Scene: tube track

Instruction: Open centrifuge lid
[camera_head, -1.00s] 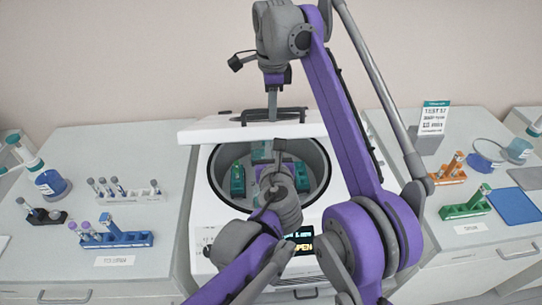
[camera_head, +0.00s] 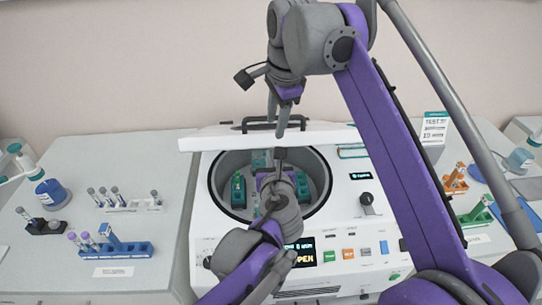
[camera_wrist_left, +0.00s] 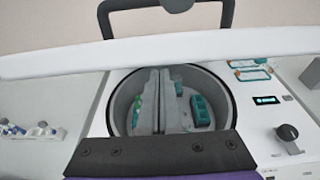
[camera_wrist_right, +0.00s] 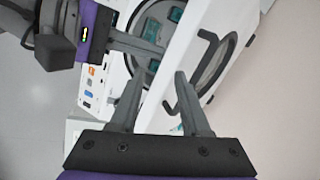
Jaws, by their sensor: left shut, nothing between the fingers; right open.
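The white centrifuge lid (camera_head: 230,137) stands raised above the open bowl (camera_head: 214,178), with its dark handle (camera_head: 258,121) on top. The lid (camera_wrist_left: 60,62) and handle (camera_wrist_left: 108,20) also show in the left wrist view. My left gripper (camera_head: 281,152) is shut and empty, its fingers in front of the bowl just below the lid's front edge; contact cannot be told.
The centrifuge display (camera_head: 303,254) reads OPEN. Teal holders (camera_head: 238,191) sit inside the bowl. Tube racks stand on the left bench, including a blue one (camera_head: 125,249). Orange (camera_head: 455,182) and green (camera_head: 475,215) racks stand on the right. My right arm crosses the right side.

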